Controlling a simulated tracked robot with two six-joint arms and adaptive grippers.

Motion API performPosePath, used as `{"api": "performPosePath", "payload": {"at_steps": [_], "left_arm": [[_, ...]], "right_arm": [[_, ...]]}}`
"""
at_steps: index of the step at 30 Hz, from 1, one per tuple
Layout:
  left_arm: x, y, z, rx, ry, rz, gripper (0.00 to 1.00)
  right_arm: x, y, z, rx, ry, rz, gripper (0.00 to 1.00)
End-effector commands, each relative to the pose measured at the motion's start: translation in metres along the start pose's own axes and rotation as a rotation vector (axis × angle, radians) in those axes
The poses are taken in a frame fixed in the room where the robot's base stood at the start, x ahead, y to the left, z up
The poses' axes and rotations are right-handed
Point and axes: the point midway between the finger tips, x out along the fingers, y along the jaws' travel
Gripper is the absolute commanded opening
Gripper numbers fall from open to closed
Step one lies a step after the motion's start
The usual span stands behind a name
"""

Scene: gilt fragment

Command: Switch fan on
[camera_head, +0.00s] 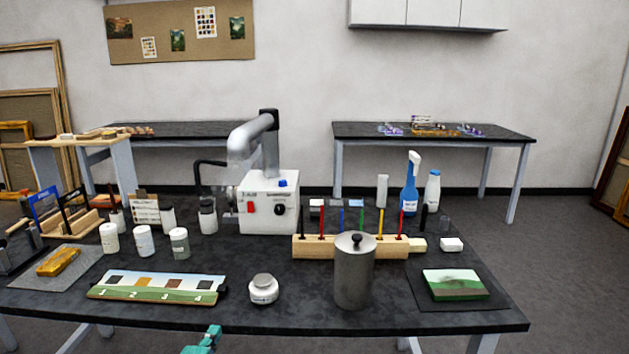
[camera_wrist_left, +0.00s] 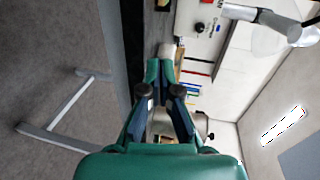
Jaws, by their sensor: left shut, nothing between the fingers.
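The fan unit is a white box (camera_head: 262,223) at the back middle of the table, with a jointed extractor arm (camera_head: 268,150) and a grey translucent hood (camera_head: 243,138) above it. Whether the switch is on cannot be told. My left gripper (camera_head: 213,333) shows only in part at the table's front edge, well short of the box. In the left wrist view the gripper (camera_wrist_left: 165,68) is shut and empty. My right gripper is not in view.
A wooden brush block (camera_head: 315,246) is right of the box. White jars (camera_head: 145,241) stand to the left.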

Motion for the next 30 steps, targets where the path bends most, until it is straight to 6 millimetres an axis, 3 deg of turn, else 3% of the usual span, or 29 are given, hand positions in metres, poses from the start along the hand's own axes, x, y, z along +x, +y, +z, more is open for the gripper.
{"api": "performPosePath", "payload": {"at_steps": [5, 8, 12, 15, 18, 21, 25, 30], "left_arm": [[-0.018, 0.079, -0.013, -0.146, 0.024, 0.234, 0.00], [-0.045, 0.139, -0.027, -0.320, 0.016, 0.427, 0.00], [-0.110, 0.222, -0.052, -0.669, -0.083, 0.750, 0.00], [-0.164, 0.266, -0.069, -0.937, -0.234, 0.962, 0.00], [-0.210, 0.292, -0.084, -1.174, -0.427, 1.115, 0.00], [-0.240, 0.303, -0.091, -1.368, -0.626, 1.193, 0.00], [-0.259, 0.306, -0.095, -1.550, -0.837, 1.216, 0.00], [-0.264, 0.307, -0.097, -1.670, -0.969, 1.193, 0.00]], "right_arm": [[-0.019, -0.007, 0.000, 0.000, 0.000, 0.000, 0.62], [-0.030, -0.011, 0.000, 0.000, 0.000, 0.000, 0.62], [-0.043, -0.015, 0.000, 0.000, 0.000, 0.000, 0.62], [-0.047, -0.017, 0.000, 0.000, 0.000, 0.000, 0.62], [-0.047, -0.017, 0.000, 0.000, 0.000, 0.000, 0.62], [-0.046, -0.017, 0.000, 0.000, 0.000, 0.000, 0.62], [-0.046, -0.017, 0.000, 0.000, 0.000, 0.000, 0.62], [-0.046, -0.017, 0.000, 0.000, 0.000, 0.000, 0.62]]}}
